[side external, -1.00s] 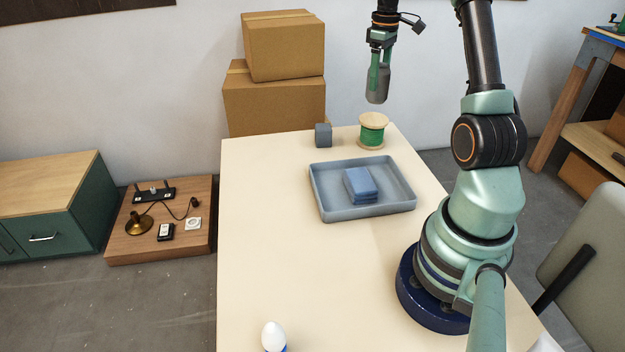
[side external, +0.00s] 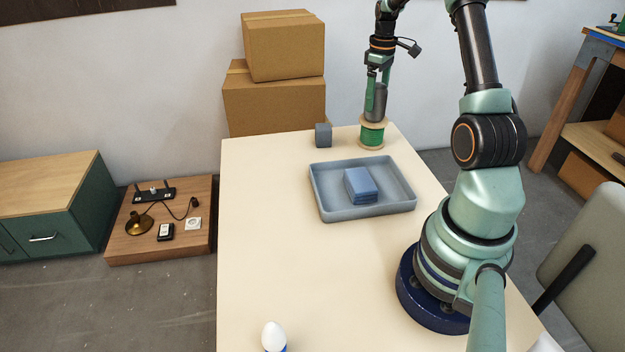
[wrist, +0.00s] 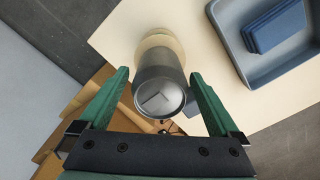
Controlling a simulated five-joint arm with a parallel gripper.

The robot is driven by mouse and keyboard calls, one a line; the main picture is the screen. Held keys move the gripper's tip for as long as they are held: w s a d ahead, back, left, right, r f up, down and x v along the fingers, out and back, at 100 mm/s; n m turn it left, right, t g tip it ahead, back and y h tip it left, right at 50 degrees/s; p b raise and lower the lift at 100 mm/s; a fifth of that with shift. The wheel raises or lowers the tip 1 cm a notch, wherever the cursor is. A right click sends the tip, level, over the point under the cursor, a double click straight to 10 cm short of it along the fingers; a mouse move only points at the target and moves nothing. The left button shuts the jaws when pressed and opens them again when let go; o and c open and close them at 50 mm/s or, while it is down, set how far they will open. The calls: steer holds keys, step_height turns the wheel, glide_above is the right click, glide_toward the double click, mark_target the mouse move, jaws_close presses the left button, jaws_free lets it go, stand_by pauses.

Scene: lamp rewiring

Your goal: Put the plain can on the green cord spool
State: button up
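The plain grey can (side external: 379,107) stands upright on the top flange of the green cord spool (side external: 371,134), at the far end of the table. In the wrist view the can (wrist: 160,85) shows its round metal end, with the spool's pale flange (wrist: 160,42) beyond it. My gripper (side external: 374,100) is around the can, just above the spool. In the wrist view its green fingers (wrist: 160,73) stand wide on both sides of the can, with narrow gaps, so it looks open. In the side view one finger hides part of the can.
A grey cube (side external: 323,135) stands left of the spool, close to it. A grey-blue tray (side external: 325,197) with a blue block (side external: 361,184) lies nearer on the table. A white egg-shaped thing (side external: 273,336) is at the near edge. Cardboard boxes (side external: 275,103) are behind the table.

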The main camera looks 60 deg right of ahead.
step_height(320, 180, up, 12)
steer(key=shift+r, duration=0.1)
steer(key=w+a+r+t+h, duration=0.1)
steer(key=w+a+r, duration=0.1)
steer(key=a, duration=0.7)
steer(key=w+a+r+t, duration=0.1)
steer(key=a+r, duration=0.2)
steer(key=a, duration=0.6)
steer(key=s+a+f+t, duration=0.1)
steer(key=s+a+f, duration=0.1)
steer(key=a, duration=0.7)
steer(key=s+a+f+t+y, duration=0.1)
steer(key=s+a+f+t, duration=0.1)
steer(key=s+a, duration=0.3)
steer(key=a, duration=0.4)
steer(key=shift+a+f+t, duration=0.25)
steer(key=shift+a+t, duration=0.05)
steer(key=shift+a, duration=0.1)
